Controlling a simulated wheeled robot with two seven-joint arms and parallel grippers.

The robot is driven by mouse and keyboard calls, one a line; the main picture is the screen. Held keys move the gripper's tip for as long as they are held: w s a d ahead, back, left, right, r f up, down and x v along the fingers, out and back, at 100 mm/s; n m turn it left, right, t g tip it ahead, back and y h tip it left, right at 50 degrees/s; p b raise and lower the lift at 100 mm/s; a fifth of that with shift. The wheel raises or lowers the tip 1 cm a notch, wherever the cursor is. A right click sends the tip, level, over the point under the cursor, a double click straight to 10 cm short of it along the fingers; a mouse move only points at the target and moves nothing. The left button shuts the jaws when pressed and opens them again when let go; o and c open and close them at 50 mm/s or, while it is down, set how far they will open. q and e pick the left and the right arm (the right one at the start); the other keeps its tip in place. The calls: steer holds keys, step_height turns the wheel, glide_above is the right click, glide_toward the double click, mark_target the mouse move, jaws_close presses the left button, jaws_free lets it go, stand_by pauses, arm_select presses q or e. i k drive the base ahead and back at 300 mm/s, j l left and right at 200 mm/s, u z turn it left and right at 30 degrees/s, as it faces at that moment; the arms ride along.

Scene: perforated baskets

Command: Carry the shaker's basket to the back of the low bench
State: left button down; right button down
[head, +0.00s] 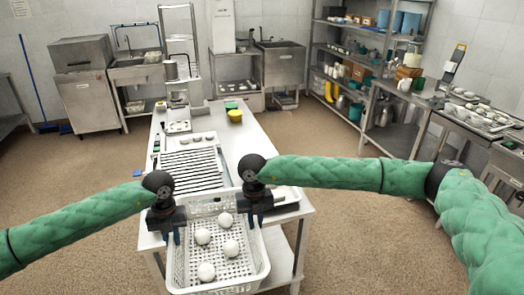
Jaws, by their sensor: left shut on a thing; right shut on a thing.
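A white perforated basket (262,268) is at the near end of the long white-topped bench (262,142). Several white round objects (228,248) lie in it; I cannot make out a shaker among them. My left gripper (176,236) is shut on the basket's left side. My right gripper (251,222) is shut on its right side. The basket looks level and overhangs the bench's near edge in the picture. I cannot tell whether it touches the top. The gripped parts of its rim are hidden by the fingers.
A slatted white rack or tray (190,160) lies on the bench just beyond the basket. A yellow item (235,116) and a green item (231,105) are further back. Grey equipment (180,95) stands at the far left end. The bench's right side has bare room.

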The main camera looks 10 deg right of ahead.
mark_target(253, 147)
steer(key=z, duration=0.95)
steer(key=i+l+z, duration=0.1)
steer(key=i+z, duration=0.3)
steer(key=i, duration=0.15)
steer(key=i+j+z, duration=0.1)
steer(key=i+z, duration=0.65)
steer(key=i, duration=0.2)
steer(key=i+z, duration=0.35)
steer(key=i, duration=0.2)
steer(key=i+u, duration=0.3)
steer(key=i, duration=0.15)
steer(key=i+l+u, duration=0.1)
steer(key=i+u, duration=0.2)
steer(key=i, duration=0.2)
steer(key=i+u, duration=0.2)
steer(key=u, duration=0.15)
steer(key=i+u, duration=0.2)
steer(key=u, duration=0.15)
steer(key=i+u, duration=0.2)
steer(key=u, duration=0.15)
steer(key=i+u, duration=0.2)
steer(key=u, duration=0.15)
steer(key=i+u, duration=0.15)
steer(key=u, duration=0.2)
steer(key=i+u, duration=0.3)
steer(key=i+j+u, duration=0.1)
steer(key=u, duration=0.25)
steer(key=i+u, duration=0.55)
steer(key=u, duration=0.55)
steer(key=i+l, duration=0.05)
